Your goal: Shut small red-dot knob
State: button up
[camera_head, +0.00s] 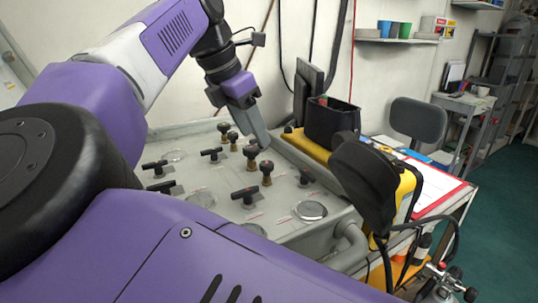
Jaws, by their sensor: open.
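A grey air panel (205,178) lies below my arm and carries several small dark knobs on brass-coloured stems and several black T-handles. My gripper (265,143) points down over the panel's back right part; it is open and I see nothing held in it. Its tips are close to a small knob (251,153), but I cannot tell whether they touch. Another small knob (266,170) stands just in front, and two more (223,129) (232,138) stand behind to the left.
Round gauges (310,210) and a T-handle (249,195) sit at the panel's front. A black box (331,122) and a monitor (307,90) stand close to the right of my gripper. A yellow case with a black cover (365,185) stands at the panel's right.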

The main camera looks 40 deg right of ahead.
aim_at(267, 163)
jog(key=shift+s+a+x, duration=0.1)
jog(key=shift+x, duration=1.2)
jog(key=shift+s+a+x, duration=0.1)
jog(key=shift+s+x, duration=0.05)
jog(key=shift+x, duration=1.15)
jog(key=shift+s+a+x, duration=0.1)
jog(key=shift+x, duration=1.2)
jog(key=shift+f, duration=0.15)
jog(key=shift+m, duration=0.3)
grip_shut()
